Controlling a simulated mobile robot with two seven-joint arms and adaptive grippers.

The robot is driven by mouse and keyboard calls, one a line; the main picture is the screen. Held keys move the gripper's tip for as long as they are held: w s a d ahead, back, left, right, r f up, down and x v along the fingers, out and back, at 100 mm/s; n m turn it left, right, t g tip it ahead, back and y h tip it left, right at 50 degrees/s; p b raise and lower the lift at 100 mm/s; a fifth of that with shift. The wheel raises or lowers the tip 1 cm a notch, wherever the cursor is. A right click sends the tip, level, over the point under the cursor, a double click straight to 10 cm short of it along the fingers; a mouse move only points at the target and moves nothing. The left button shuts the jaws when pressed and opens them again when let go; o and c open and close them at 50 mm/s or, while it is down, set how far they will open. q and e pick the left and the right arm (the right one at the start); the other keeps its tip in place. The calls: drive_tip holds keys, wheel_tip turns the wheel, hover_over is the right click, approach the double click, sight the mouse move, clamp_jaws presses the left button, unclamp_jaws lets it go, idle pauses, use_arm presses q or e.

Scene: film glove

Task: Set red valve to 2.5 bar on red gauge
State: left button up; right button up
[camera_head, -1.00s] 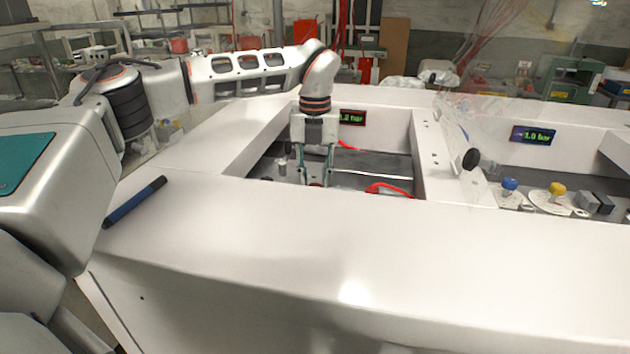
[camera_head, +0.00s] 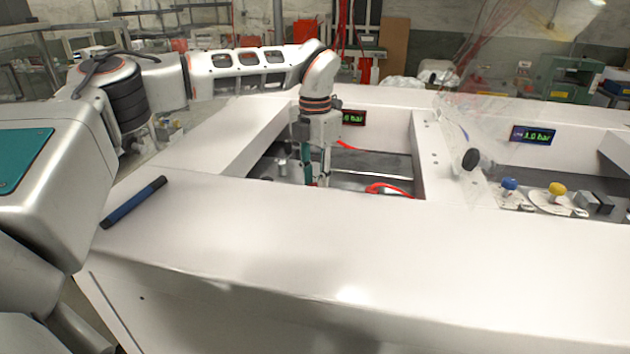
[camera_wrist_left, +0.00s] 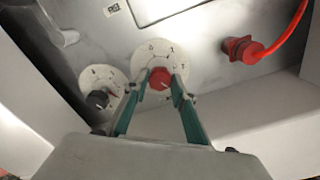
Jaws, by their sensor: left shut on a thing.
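The red valve knob (camera_wrist_left: 160,78) sits on a round white dial in the left wrist view. My left gripper (camera_wrist_left: 160,83) is shut on it, with a green-lined finger on each side. In the head view my left gripper (camera_head: 318,178) reaches down into the recess of the white bench, and the knob is mostly hidden by the bench's front edge. A gauge display with a dark red frame (camera_head: 353,118) stands on the recess's back wall. It ends in "bar", but my gripper hides its leading digits. My right gripper is not in view.
A black knob (camera_wrist_left: 98,99) on its own dial is close left of the red one. A red hose (camera_wrist_left: 287,38) ends in a fitting nearby. Blue (camera_head: 510,184) and yellow knobs (camera_head: 557,188) are behind a clear panel at right. A blue-black pen (camera_head: 134,202) lies on the bench.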

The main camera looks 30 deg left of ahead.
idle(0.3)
use_arm(q)
drive_tip(key=o, duration=1.1)
drive_tip(key=shift+r, duration=0.1)
wheel_tip(320, 180, up, 12)
drive_tip(key=shift+f, duration=0.1)
